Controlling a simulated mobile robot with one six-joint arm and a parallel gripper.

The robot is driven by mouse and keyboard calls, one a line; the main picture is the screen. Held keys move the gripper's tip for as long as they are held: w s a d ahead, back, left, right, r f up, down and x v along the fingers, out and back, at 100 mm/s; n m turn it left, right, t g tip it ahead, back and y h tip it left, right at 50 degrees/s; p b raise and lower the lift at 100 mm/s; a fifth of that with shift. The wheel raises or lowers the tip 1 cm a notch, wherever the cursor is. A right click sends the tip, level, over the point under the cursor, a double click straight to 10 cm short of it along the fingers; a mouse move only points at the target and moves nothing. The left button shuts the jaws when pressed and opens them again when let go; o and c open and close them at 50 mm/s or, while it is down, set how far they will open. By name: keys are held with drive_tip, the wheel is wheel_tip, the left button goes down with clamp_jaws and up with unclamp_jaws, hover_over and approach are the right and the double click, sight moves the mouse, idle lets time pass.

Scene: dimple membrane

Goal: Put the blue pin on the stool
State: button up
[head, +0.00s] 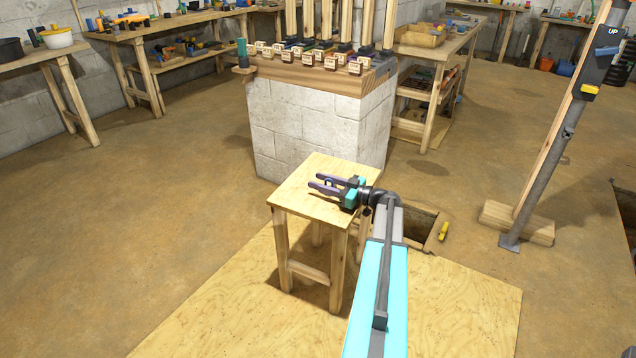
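The stool (309,205) is a small light-wood one with a square top, standing in front of the white block pillar. My gripper (313,182) reaches in from the right, low over the stool's top. Its two purple fingers point left and stand apart. A small dark bluish bit shows between the fingers; it is too small to tell whether it is the blue pin, or whether the fingers touch it. I cannot pick out a blue pin with certainty anywhere else.
The pillar's wooden ledge (310,77) carries several labelled wooden blocks, and a teal cylinder (242,52) stands at its left end. Right of the stool is a floor hole (415,225) with a yellow object (443,231) beside it. A leaning post (560,130) stands at right.

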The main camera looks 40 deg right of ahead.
drive_tip(key=p+v, duration=0.1)
drive_tip(key=v, duration=1)
drive_tip(key=shift+s, duration=0.2)
idle(0.4)
